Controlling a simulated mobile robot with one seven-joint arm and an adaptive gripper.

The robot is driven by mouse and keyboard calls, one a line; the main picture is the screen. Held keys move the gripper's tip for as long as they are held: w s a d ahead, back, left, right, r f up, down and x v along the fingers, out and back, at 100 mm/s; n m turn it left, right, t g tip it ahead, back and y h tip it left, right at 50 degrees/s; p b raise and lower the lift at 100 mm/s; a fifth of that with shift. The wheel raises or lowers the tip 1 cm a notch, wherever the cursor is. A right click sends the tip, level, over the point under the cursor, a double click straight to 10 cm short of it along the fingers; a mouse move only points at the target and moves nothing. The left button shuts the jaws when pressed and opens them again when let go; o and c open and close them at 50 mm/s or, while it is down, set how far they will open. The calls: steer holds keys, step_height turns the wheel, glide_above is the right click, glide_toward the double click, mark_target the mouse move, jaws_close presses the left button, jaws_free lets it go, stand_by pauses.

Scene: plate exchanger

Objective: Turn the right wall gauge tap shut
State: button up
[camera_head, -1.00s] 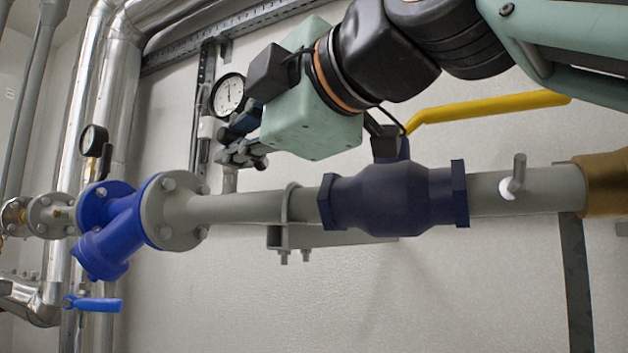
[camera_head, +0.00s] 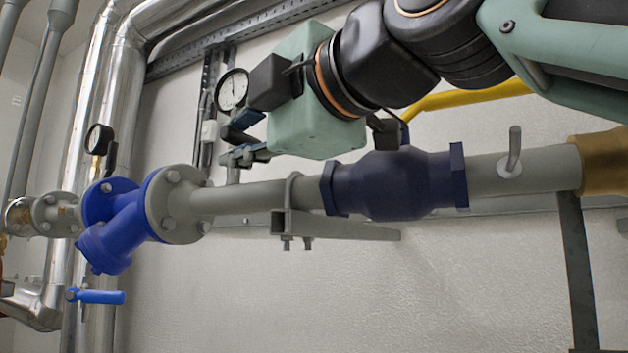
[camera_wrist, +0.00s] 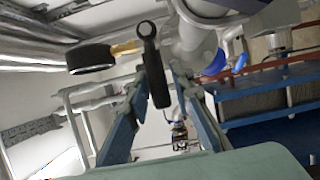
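The right wall gauge (camera_head: 232,90) has a white dial and black rim and sits on the wall just above my gripper (camera_head: 228,146) in the head view. Its tap is hidden there behind my gripper. In the wrist view a black gauge (camera_wrist: 90,58) shows edge-on at the upper left, with a brass fitting beside it. A black tap lever (camera_wrist: 158,82) with a ringed top hangs down between the two fingers of my gripper (camera_wrist: 160,78), which also shows there. The fingers are apart, with gaps seen beside the lever; contact cannot be made out.
A second gauge (camera_head: 98,138) with a black lever is farther left. A grey pipe (camera_head: 255,196) with a blue strainer (camera_head: 112,225) and a dark blue valve body (camera_head: 392,186) runs below my arm. A yellow handle (camera_head: 465,97) lies behind my arm.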

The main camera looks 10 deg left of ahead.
steer(key=shift+o, duration=1)
steer(key=shift+s+d, duration=0.15)
steer(key=v, duration=1.1)
steer(key=shift+s+d, duration=0.2)
